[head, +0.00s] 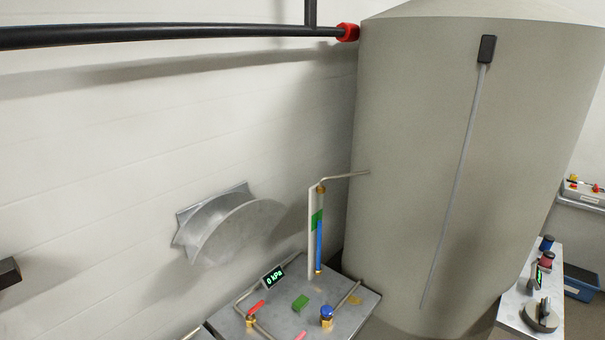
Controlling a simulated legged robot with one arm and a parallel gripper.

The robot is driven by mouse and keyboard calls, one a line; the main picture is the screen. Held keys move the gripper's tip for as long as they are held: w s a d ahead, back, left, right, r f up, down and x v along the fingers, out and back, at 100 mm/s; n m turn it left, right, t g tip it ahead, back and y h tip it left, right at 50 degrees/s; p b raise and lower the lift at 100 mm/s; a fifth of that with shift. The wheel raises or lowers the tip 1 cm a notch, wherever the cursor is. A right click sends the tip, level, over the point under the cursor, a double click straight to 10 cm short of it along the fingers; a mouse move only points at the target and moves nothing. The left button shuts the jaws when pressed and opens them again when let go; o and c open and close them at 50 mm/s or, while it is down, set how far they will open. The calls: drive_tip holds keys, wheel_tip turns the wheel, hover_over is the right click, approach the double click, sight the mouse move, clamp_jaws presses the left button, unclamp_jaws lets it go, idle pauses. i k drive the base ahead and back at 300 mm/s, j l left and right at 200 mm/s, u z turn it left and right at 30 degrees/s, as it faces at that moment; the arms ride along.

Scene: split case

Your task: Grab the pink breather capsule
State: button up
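On the narrow bench (515,312) at the right, a small pinkish-red cylinder (546,261) stands just in front of a dark blue cylinder (546,243). The pinkish one looks like the pink breather capsule, but it is small and far. A flat pink piece (300,336) also shows on the metal table (345,318), cut by the bottom edge, and I cannot tell what it is. My gripper is not in view.
A large grey tank (420,150) stands between the metal table and the right bench. The table carries a red-handled valve (254,310), a blue-knobbed valve (326,314) and a "0 kPa" display (274,279). A blue bin (580,283) is at the far right.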

sight(547, 256)
drive_tip(key=z, duration=1.4)
drive_tip(key=i+j+z, duration=0.25)
drive_tip(key=i, duration=1.9)
drive_tip(key=l, duration=0.1)
